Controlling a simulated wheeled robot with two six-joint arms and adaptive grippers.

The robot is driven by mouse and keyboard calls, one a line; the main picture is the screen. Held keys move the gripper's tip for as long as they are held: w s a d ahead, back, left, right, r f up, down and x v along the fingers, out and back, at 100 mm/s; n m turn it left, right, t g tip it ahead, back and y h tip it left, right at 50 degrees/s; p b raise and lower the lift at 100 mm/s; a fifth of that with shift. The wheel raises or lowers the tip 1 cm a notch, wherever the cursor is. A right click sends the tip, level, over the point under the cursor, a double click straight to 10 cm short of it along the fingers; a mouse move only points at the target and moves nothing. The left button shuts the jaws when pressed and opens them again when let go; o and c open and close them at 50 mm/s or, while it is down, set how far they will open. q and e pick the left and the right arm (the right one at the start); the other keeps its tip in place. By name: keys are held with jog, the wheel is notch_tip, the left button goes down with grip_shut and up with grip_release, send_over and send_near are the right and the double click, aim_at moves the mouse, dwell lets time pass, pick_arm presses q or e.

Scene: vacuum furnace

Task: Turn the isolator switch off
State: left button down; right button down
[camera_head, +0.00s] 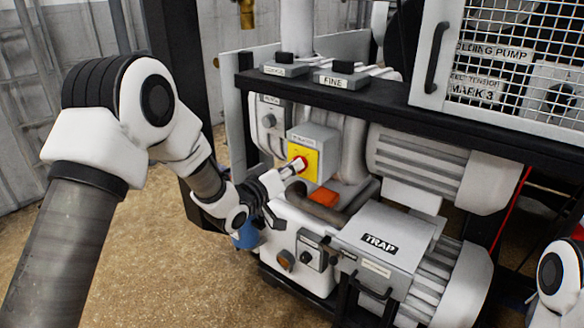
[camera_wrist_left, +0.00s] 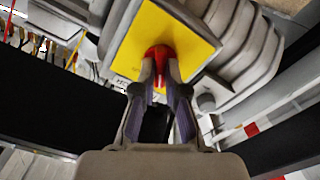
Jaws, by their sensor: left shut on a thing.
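The isolator switch is a grey box (camera_head: 323,139) with a yellow plate (camera_head: 311,156) and a red handle (camera_head: 301,163), mounted among the pump machinery. The yellow plate (camera_wrist_left: 190,30) and the red handle (camera_wrist_left: 159,52) also show in the left wrist view. My left gripper (camera_head: 294,169) reaches the handle from the left. In the left wrist view its fingertips (camera_wrist_left: 160,66) are closed on the red handle, one on each side. The fingers hide part of the handle. My right gripper is not in view; only part of my right arm shows at the right edge.
A black frame bar (camera_head: 400,105) runs above the switch. A grey box marked TRAP (camera_head: 400,225) and a ribbed motor housing (camera_head: 430,165) stand to the right. A smaller control box (camera_head: 312,250) sits below. Brown floor (camera_head: 170,270) is open at the left.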

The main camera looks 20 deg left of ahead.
pick_arm(q)
jog(key=shift+r, duration=0.1)
jog(key=c, duration=1.2)
grip_release()
jog(key=shift+w, duration=0.1)
jog(key=v, duration=1.2)
